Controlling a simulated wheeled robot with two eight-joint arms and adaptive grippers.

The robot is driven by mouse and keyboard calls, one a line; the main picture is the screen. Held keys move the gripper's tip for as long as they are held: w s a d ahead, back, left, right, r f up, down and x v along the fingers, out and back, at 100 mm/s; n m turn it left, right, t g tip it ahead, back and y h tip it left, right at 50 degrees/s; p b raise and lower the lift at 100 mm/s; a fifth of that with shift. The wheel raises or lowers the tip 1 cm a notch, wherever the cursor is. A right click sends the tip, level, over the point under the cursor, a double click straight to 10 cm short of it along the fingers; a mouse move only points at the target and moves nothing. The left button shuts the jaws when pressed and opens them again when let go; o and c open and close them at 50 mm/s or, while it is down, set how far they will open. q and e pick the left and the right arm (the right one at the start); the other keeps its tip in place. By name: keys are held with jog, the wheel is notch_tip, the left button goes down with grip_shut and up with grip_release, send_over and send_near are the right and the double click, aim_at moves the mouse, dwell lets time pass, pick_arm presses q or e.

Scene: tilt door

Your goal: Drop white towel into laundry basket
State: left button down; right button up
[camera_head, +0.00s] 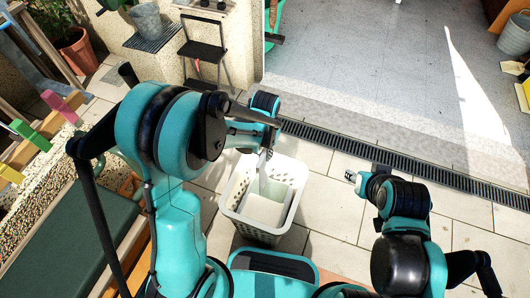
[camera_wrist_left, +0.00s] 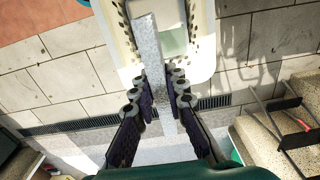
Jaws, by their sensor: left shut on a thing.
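The white laundry basket (camera_head: 292,197) stands on the tiled floor in the middle of the head view. Its perforated wall also shows at the top of the left wrist view (camera_wrist_left: 202,62). The white towel (camera_head: 263,172) hangs as a narrow strip over the basket opening. In the left wrist view the pale, speckled towel (camera_wrist_left: 150,45) runs up from between the fingers and overlaps the basket. My left gripper (camera_wrist_left: 162,82) is shut on the towel, above the basket. My right gripper (camera_head: 350,177) is to the right of the basket, with its fingers too small to read.
A dark drain grate (camera_head: 350,150) crosses the floor behind the basket. A black folding chair (camera_head: 203,50) and a metal bucket (camera_head: 146,20) are at the upper left. A green bench (camera_head: 70,240) lies at the left.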

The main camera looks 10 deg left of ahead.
pick_arm(q)
jog(key=shift+w+f+b, duration=0.1)
jog(key=shift+f+b, duration=0.15)
jog(key=shift+b, duration=0.05)
notch_tip(320, 180, down, 12)
jog(key=b, duration=0.8)
jog(key=shift+r+b, duration=0.2)
jog(key=shift+b, duration=0.2)
jog(key=c, duration=1.5)
grip_release()
jog(key=shift+o, duration=0.2)
notch_tip(320, 180, up, 12)
jog(key=shift+r, duration=0.1)
